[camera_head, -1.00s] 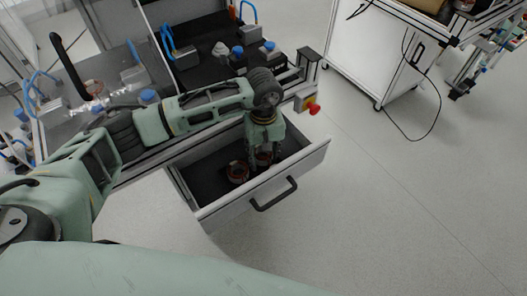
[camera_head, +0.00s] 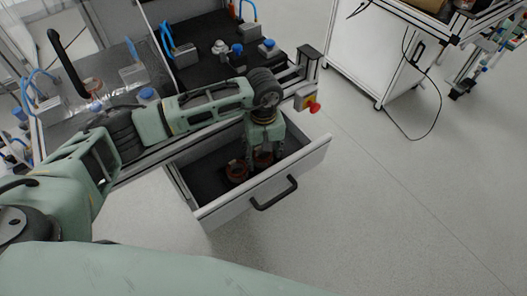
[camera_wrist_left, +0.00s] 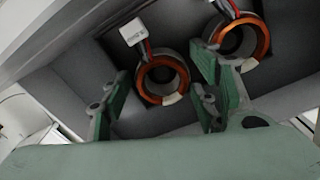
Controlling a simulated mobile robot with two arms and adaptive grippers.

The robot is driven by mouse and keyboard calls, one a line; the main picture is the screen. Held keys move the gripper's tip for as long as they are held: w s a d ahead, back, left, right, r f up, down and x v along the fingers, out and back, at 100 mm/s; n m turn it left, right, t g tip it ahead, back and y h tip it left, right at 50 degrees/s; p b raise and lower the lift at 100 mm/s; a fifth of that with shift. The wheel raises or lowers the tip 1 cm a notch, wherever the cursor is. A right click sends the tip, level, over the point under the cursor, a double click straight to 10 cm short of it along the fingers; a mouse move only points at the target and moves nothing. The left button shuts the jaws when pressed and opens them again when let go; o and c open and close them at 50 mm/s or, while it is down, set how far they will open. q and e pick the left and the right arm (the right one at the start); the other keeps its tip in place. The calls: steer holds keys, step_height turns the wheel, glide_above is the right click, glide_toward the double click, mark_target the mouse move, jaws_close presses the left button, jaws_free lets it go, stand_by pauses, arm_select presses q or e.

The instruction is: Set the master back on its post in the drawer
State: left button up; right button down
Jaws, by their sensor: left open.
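Two ring-shaped stators with copper-coloured windings are in the open drawer (camera_head: 220,212). In the head view one is left of my left gripper (camera_head: 265,160) and the other (camera_head: 263,158) is partly behind its fingers. In the left wrist view a nearer stator (camera_wrist_left: 142,82) appears between the spread fingers, and a second stator (camera_wrist_left: 262,40) is beyond the right finger. Wires and a white tag (camera_wrist_left: 140,29) rise at the nearer one. My left gripper (camera_wrist_left: 158,105) is open, low in the drawer, with no clear grip on either. The posts are hidden, and I cannot tell which stator is the master.
The drawer's front has a black handle (camera_head: 274,193). Above it, the bench carries blue-capped fixtures (camera_head: 185,52) and a red stop button (camera_head: 314,107). A white cabinet (camera_head: 362,60) stands to the right. The floor in front is clear.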

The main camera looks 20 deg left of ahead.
arm_select(q)
steer(key=shift+r, duration=0.1)
steer(key=shift+r+p, duration=1.2)
steer(key=shift+r, duration=1.2)
steer(key=shift+o, duration=0.2)
steer(key=o, duration=0.5)
step_height(320, 180, up, 12)
